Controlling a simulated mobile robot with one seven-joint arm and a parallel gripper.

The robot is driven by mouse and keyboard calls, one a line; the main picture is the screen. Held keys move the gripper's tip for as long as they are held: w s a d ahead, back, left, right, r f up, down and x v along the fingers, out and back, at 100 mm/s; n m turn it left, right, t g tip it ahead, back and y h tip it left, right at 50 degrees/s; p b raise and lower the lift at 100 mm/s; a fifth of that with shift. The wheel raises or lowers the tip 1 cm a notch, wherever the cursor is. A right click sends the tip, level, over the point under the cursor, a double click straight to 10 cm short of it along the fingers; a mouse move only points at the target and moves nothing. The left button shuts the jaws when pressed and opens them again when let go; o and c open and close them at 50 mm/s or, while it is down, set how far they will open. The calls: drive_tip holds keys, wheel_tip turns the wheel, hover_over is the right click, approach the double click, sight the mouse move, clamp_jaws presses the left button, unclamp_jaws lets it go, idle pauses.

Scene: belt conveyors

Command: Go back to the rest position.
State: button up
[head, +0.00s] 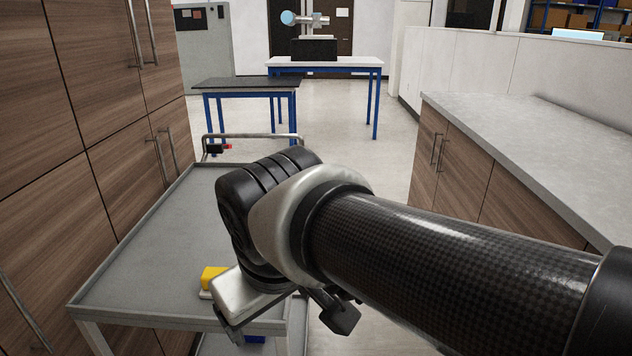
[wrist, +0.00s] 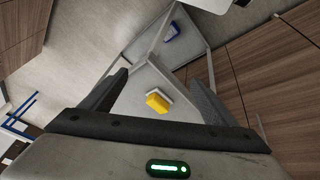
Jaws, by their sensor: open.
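My gripper (wrist: 159,82) is open, with its two dark fingers spread apart and nothing held between them. In the head view my arm reaches in from the right, and its end hangs over the near right part of a grey cart (head: 150,235). A yellow block with a pale base (head: 212,277) sits on the cart top, partly hidden behind my wrist. In the wrist view the yellow block (wrist: 157,102) appears between the fingers but apart from them. My fingertips are not clearly visible in the head view.
A blue object (wrist: 172,30) shows lower down, by the cart frame. Wooden cabinets (head: 95,110) stand close on the left. A grey counter (head: 530,140) runs along the right. Two blue-legged tables (head: 325,64) (head: 245,83) stand behind. Most of the cart top is clear.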

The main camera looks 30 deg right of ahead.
drive_tip(key=shift+w+a+r+m+t+y, duration=0.2)
drive_tip(key=shift+a+r+m+t+y, duration=0.35)
drive_tip(key=shift+a+r+m, duration=0.35)
drive_tip(key=shift+d+r, duration=0.15)
drive_tip(key=shift+r, duration=0.05)
